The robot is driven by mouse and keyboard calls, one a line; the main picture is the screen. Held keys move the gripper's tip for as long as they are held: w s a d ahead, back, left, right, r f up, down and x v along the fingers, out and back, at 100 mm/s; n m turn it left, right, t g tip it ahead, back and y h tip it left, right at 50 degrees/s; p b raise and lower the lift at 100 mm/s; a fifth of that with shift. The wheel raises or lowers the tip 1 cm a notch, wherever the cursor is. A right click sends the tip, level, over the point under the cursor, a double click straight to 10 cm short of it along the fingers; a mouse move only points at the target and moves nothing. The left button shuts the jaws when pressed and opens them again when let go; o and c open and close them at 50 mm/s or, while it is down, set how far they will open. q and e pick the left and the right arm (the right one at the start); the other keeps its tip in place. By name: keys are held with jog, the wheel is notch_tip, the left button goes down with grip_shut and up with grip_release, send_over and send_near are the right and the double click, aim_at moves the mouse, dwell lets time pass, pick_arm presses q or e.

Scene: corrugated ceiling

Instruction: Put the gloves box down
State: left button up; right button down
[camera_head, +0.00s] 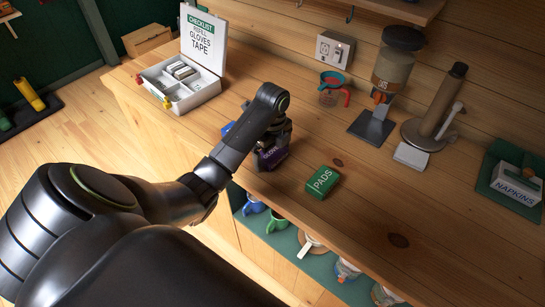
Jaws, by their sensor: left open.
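The gloves box (272,158) is a small dark purple box with pale lettering on its front. It rests on the wooden counter (215,118), left of the green pads box (322,182). My left gripper (273,139) is right above the gloves box, pointing down with its jaws open. The arm and gripper hide part of the box's top and back, so I cannot tell whether the fingers touch it. My right gripper is out of view.
A white open case (197,92) with a checklist lid stands at the back left. A blue item (228,128) is partly hidden behind my arm. A grinder (393,70), a paper-roll stand (440,105) and a napkins box (516,185) are to the right. Cups sit on a shelf below.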

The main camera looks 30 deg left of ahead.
aim_at(272, 151)
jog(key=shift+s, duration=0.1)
pick_arm(q)
jog(key=c, duration=1.1)
jog(key=shift+r, duration=0.5)
notch_tip(272, 151, up, 9)
jog(key=p, duration=0.7)
jog(key=shift+p, duration=0.35)
jog(key=shift+r, duration=0.1)
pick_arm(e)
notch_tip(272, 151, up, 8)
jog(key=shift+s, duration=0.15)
